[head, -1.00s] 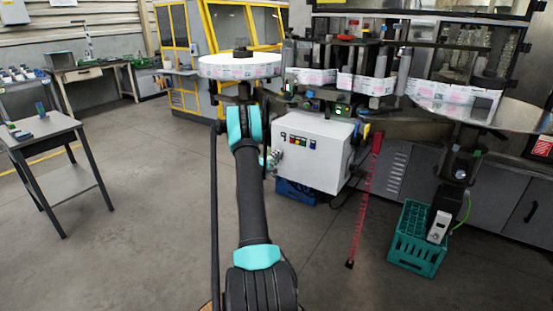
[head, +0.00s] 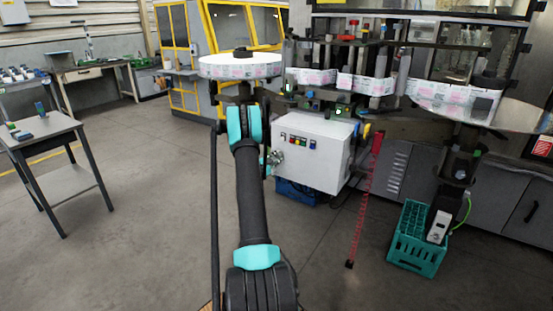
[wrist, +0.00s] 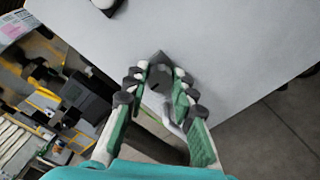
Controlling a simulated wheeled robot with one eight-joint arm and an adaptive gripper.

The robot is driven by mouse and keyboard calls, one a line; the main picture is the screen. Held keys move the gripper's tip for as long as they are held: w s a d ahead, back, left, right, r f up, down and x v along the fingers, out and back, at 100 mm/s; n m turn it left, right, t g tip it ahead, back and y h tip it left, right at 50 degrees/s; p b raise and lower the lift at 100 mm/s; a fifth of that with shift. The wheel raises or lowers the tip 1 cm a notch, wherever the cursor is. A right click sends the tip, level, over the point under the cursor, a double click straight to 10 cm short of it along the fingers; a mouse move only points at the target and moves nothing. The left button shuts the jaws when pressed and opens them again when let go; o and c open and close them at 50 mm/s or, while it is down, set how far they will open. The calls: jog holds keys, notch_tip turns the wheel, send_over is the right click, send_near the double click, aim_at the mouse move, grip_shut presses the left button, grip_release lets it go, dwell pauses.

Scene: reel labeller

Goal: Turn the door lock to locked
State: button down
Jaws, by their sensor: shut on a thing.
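The white control box (head: 312,158) stands below the labelling machine, with small coloured buttons on its front. My gripper (head: 274,158) is at the left side of that box in the head view, small and partly hidden by my arm. In the wrist view my gripper (wrist: 158,80) has its green-padded fingers around a small dark grey door lock (wrist: 160,62) on the white panel (wrist: 235,50). The fingers are shut on it. They cover much of the lock, so I cannot tell which way it is turned.
A teal crate (head: 415,238) stands on the floor at right, and a grey side table (head: 50,130) at left.

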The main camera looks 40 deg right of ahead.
dwell(0.4)
jog(key=c, duration=1.3)
grip_release()
jog(key=shift+o, duration=0.2)
jog(key=v, duration=0.7)
jog(key=shift+a, duration=0.3)
